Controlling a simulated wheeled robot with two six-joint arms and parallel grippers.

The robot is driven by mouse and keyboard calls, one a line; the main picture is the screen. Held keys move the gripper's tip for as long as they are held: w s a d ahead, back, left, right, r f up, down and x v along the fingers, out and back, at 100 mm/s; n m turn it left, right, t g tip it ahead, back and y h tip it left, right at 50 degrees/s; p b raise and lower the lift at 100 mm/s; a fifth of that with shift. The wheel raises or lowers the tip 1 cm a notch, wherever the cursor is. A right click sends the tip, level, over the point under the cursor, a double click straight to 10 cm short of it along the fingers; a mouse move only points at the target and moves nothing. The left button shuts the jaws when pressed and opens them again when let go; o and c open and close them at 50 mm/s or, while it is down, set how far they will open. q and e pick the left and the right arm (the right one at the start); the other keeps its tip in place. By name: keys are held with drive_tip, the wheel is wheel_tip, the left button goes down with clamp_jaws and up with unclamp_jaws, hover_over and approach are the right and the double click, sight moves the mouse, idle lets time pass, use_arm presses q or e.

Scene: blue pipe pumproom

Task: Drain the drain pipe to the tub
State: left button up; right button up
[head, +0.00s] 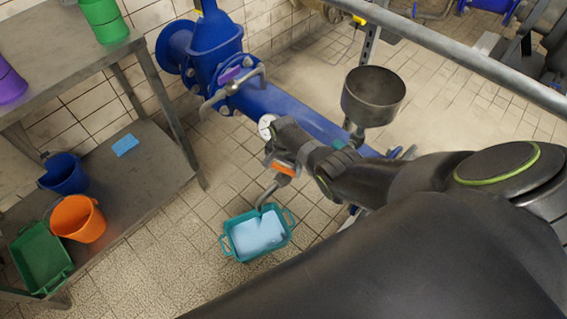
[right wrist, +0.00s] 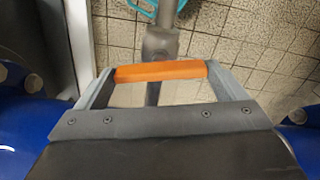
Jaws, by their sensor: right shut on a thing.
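The teal tub (head: 229,240) stands on the tiled floor, with a flat pale blue surface inside that looks like liquid. The grey drain pipe (head: 267,194) bends down from the blue pipework, its lower end over the tub. My right gripper (head: 283,168) is at the upper part of the drain pipe, shut on an orange handle (head: 284,169). In the right wrist view, the orange handle (right wrist: 160,71) spans between the two fingers, with the drain pipe (right wrist: 160,43) behind it. There, only a bit of the tub's rim (right wrist: 143,9) shows. My left gripper is out of view.
A large blue pipe (head: 290,108) with a valve runs behind my right arm. A metal funnel (head: 373,97) stands right of it. A metal rack (head: 120,190) at left holds an orange bucket (head: 79,219), a blue bucket (head: 63,174) and a green crate (head: 41,257). Floor around the tub is clear.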

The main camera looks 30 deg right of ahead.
sight(283, 167)
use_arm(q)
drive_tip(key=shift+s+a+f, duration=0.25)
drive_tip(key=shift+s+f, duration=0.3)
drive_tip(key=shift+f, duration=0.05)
use_arm(e)
drive_tip(key=shift+w+m, duration=0.1)
drive_tip(key=shift+m, duration=1.4)
use_arm(q)
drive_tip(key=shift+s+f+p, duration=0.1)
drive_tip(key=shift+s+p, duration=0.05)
drive_tip(key=shift+p, duration=0.15)
use_arm(e)
drive_tip(key=o, duration=0.7)
drive_tip(key=shift+r, duration=0.2)
drive_tip(key=shift+r+p, duration=0.25)
drive_tip(key=shift+p, duration=0.1)
wheel_tip(283, 167, up, 2)
drive_tip(key=shift+r+p, duration=0.15)
drive_tip(key=shift+p, duration=0.7)
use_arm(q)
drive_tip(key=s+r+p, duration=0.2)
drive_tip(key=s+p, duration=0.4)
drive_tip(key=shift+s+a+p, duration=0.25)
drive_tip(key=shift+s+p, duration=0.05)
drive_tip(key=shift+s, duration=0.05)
use_arm(e)
wheel_tip(283, 167, up, 14)
drive_tip(key=shift+r, duration=0.15)
